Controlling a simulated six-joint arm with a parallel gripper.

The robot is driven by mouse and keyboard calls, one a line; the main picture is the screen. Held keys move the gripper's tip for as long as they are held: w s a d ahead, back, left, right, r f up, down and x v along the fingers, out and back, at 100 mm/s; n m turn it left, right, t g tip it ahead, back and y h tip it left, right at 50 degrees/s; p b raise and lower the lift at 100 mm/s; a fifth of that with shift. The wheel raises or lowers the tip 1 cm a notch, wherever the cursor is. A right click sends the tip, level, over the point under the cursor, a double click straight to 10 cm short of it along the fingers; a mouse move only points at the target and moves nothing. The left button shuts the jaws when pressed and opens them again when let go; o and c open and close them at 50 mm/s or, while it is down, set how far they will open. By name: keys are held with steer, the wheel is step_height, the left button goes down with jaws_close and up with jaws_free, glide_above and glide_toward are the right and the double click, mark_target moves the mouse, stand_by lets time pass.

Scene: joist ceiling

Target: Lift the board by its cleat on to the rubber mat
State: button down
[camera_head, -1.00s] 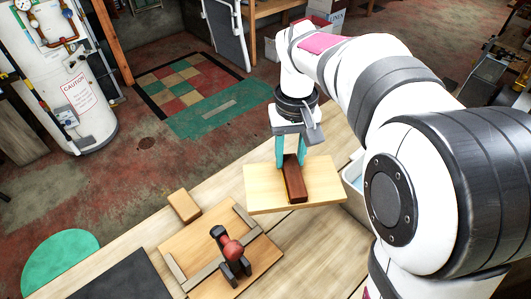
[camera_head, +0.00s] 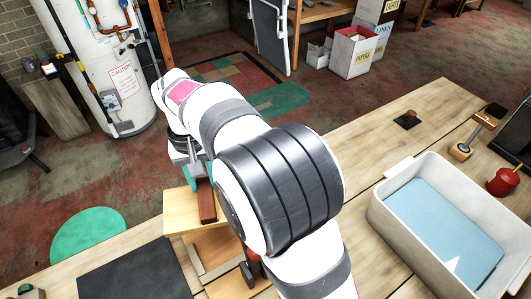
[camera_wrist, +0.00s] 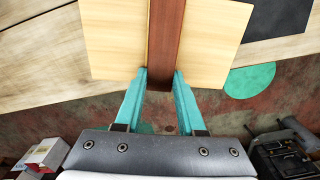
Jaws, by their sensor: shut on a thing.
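The board (camera_head: 180,222) is a pale wooden rectangle with a dark red-brown cleat (camera_head: 207,205) along its top. My gripper (camera_head: 202,178) is shut on the cleat, its teal fingers (camera_wrist: 160,92) on either side of it in the wrist view. The board hangs above the bench, beside and partly over the wooden jig; my arm hides its right part. The rubber mat (camera_head: 135,272) is a dark flat sheet on the bench, to the board's lower left. A corner of the mat also shows in the wrist view (camera_wrist: 282,16), apart from the board.
A wooden jig (camera_head: 212,252) lies below the board, partly hidden by my arm. A pale tub (camera_head: 383,208) with a blue inside stands at right, with a red round object (camera_head: 503,182) past it. A green disc (camera_head: 88,235) lies beyond the bench edge.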

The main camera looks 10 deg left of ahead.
steer(key=s+a+f+n, duration=0.2)
steer(key=s+a+f, duration=0.2)
steer(key=s+a, duration=0.45)
steer(key=n, duration=0.2)
glide_toward(128, 277)
steer(key=shift+f, duration=1.4)
steer(key=shift+f, duration=0.1)
